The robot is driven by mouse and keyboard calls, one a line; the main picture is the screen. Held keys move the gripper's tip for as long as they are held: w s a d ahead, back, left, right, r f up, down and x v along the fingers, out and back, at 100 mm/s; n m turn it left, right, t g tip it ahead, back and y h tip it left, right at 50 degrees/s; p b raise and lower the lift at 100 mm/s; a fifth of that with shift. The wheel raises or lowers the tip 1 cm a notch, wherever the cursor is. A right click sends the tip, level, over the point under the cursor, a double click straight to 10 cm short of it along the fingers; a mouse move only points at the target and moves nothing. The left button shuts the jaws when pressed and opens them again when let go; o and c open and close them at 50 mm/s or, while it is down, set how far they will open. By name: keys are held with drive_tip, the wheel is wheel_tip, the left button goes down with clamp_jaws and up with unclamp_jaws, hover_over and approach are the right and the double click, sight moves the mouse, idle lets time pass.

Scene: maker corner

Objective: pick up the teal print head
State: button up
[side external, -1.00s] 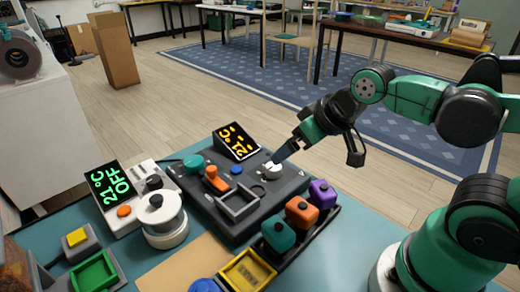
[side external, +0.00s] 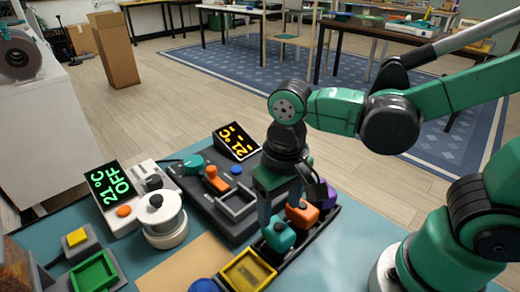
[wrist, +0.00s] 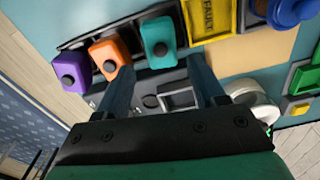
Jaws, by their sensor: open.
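The teal print head (side external: 278,237), a block with a dark round knob, sits at the near end of a black rack (side external: 318,237). In the wrist view the teal print head (wrist: 158,42) lies just beyond the space between my fingertips. My gripper (side external: 284,212) points down above the rack, with one finger close to the teal head in the side view. The wrist view shows my gripper (wrist: 160,68) open, with nothing between its fingers. The fingers look apart from the head, though the exact gap is unclear.
An orange head (side external: 302,217) and a purple head (wrist: 76,66) share the rack. A yellow tray (side external: 248,271) lies next to its near end. A dark machine with an amber display (side external: 237,142) stands behind. A white spool-like device (side external: 163,220) is at left.

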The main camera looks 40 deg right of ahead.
sight(279, 226)
drive_tip(key=shift+s+a+f, duration=0.1)
drive_tip(key=shift+a+f, duration=0.05)
drive_tip(key=shift+f, duration=2.7)
clamp_jaws()
